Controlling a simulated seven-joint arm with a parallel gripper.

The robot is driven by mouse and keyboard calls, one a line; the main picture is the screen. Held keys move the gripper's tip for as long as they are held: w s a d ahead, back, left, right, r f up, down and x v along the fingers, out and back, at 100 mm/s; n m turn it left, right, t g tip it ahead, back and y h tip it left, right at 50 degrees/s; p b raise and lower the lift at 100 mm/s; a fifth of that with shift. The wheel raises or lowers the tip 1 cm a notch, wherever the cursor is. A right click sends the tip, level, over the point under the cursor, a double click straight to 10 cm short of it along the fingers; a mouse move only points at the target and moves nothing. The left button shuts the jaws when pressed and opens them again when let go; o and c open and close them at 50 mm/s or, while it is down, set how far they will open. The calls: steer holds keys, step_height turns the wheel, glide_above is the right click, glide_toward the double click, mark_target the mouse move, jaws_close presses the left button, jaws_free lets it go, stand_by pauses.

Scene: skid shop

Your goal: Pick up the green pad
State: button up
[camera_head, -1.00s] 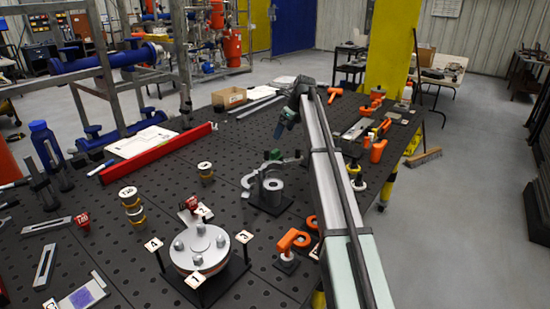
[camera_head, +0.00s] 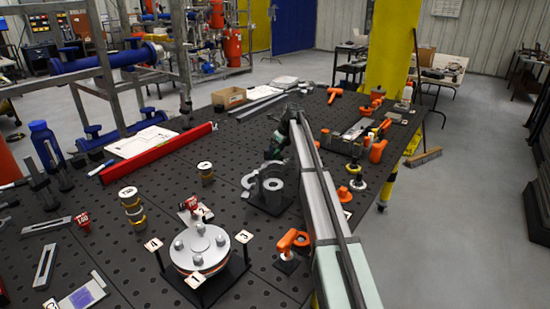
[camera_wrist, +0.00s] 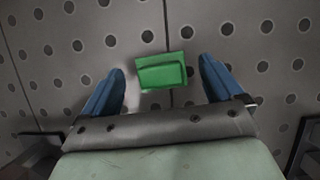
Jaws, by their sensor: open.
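The green pad (camera_wrist: 161,71) is a small block with a raised rim, lying on the perforated dark table top in the wrist view. My gripper (camera_wrist: 163,64) is open, with one blue finger to the left of the pad and one to the right. Clear gaps show on both sides, and nothing is held. I cannot tell how far the fingertips are above the table. In the head view my gripper (camera_head: 278,143) points down behind the grey bored cylinder (camera_head: 272,190), and the pad is mostly hidden there.
A grey C-shaped clamp (camera_head: 250,180) stands close to the cylinder. A round bolted flange (camera_head: 199,248) with number tags is at the front. Orange fittings (camera_head: 291,240) lie near my arm. A long red bar (camera_head: 158,153) lies at the left.

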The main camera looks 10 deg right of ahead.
steer(key=shift+w+a+f, duration=0.2)
steer(key=shift+f, duration=0.45)
steer(key=c, duration=1.1)
steer(key=shift+c, duration=0.2)
steer(key=shift+r, duration=0.15)
